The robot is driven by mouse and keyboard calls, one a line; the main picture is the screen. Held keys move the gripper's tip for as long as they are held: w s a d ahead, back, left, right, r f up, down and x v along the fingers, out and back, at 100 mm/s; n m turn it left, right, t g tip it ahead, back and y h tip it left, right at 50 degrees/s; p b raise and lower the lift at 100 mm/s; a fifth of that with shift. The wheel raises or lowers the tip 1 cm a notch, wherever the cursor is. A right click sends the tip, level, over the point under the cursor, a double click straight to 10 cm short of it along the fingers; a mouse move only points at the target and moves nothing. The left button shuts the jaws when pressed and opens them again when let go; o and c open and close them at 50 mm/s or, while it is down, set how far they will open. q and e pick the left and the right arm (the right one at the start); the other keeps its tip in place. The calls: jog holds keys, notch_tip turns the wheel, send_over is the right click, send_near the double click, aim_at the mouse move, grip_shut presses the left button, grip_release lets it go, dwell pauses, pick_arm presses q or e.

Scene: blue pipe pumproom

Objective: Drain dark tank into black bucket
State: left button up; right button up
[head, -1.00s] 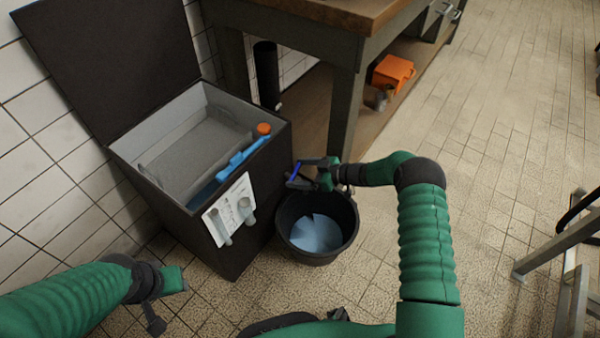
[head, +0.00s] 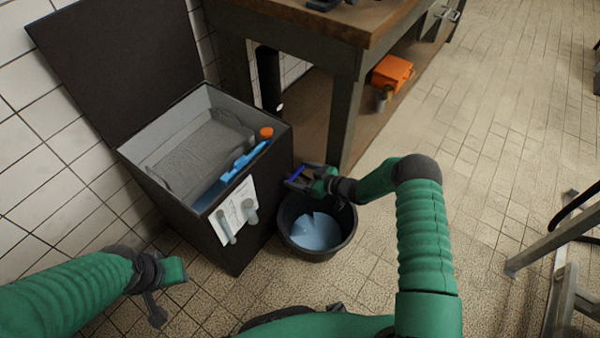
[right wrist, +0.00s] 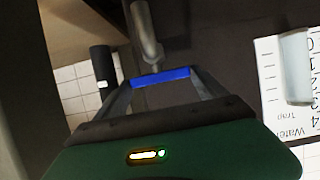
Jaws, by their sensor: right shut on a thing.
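The dark tank (head: 262,207) stands at left with its lid (head: 118,62) raised. Its grey inner compartment is open to view, with blue liquid (head: 207,196) along the front side. The black bucket (head: 318,255) stands on the floor against the tank's right side and holds pale blue liquid (head: 316,231). My right gripper (head: 297,176) is above the bucket's back rim, shut on a blue handle (right wrist: 161,77) by a grey metal pipe (right wrist: 146,32). The valve body is mostly hidden in the head view. My left gripper (head: 160,290) hangs low before the tank; its jaw opening is unclear.
A wooden-topped workbench (head: 345,65) stands behind the bucket, with an orange box (head: 392,72) on its lower shelf. A metal frame (head: 548,245) stands at right. Tiled floor between is clear.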

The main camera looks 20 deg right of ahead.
jog(key=shift+w+r, duration=0.1)
jog(key=shift+r, duration=0.1)
jog(key=o, duration=1.3)
jog(key=shift+f, duration=0.1)
jog(key=p+v, duration=0.7)
jog(key=v, duration=1)
jog(key=shift+w+f, duration=0.1)
jog(key=shift+f, duration=0.05)
